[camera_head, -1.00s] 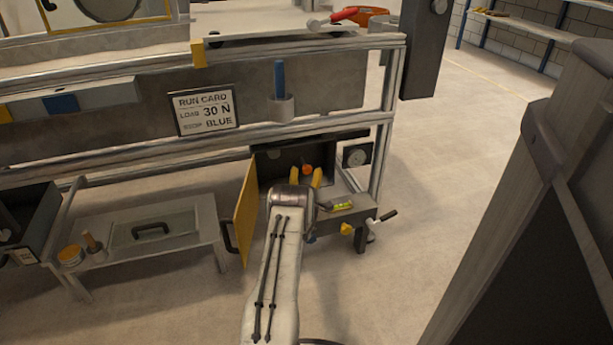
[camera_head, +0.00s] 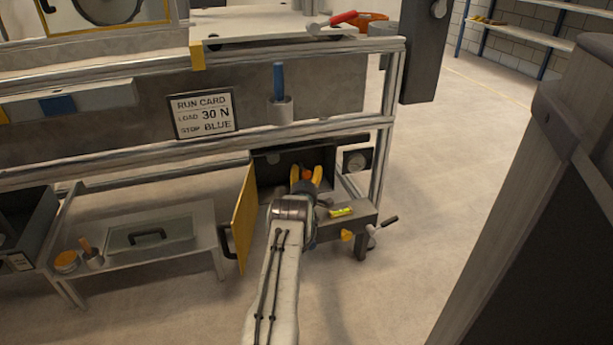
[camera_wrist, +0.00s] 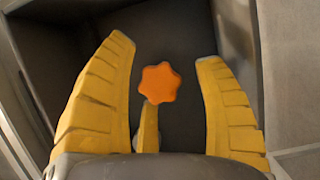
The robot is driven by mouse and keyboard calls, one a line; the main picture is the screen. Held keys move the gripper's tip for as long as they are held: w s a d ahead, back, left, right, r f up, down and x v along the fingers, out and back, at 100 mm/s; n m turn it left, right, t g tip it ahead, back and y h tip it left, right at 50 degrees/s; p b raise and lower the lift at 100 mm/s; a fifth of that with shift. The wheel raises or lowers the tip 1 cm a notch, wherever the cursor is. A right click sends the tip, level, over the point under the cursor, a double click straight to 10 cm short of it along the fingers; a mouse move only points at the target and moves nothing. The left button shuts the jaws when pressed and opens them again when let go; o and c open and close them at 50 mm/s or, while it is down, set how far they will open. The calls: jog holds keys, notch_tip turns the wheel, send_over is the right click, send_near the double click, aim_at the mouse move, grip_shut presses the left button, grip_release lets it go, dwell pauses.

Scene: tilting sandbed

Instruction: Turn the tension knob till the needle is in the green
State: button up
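The orange lobed tension knob (camera_wrist: 159,83) sits inside an open dark box (camera_head: 268,162) under the bench. It also shows small in the head view (camera_head: 307,174). My gripper (camera_wrist: 168,50) has yellow fingers spread wide, one left and one right of the knob, with gaps on both sides. A third yellow finger shows below the knob. In the head view my gripper (camera_head: 307,172) reaches into the box opening. A round dial (camera_head: 355,160) is on a dark panel right of the box; its needle and green zone are too small to read.
A yellow door (camera_head: 244,215) stands open left of the box. A small yellow-green level (camera_head: 342,211) lies on the ledge to the right, near a crank handle (camera_head: 388,221). Floor is clear at right.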

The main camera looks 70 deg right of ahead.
jog(key=c, duration=1.2)
jog(key=shift+m+y, duration=0.5)
jog(key=shift+m, duration=1)
jog(key=o, duration=1.2)
jog(key=shift+a, duration=0.1)
jog(key=shift+v, duration=5.9)
jog(key=shift+w+r, duration=0.1)
